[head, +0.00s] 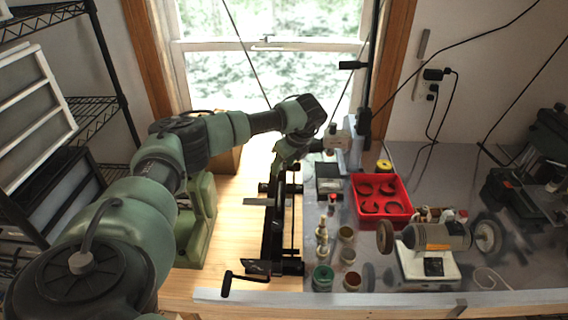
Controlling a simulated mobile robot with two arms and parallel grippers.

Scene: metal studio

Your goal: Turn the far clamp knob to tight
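A black clamp frame (273,225) with long parallel rails stands on the light wooden bench, running away from me. A crank handle (240,280) sticks out to the left at its near end. My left gripper (279,170) points down over the far end of the frame, where the far clamp knob would be. The wrist and gripper hide that end, so I cannot make out the knob or its setting. I cannot tell whether the fingers touch anything or how far apart they are. My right gripper is not in view.
A red tray (399,211) with curved dark pieces lies to the right. Several small jars (323,277) stand close to the clamp's right side. A bench grinder (436,238) is farther right. A green machine (196,222) stands left of the clamp. A window is behind.

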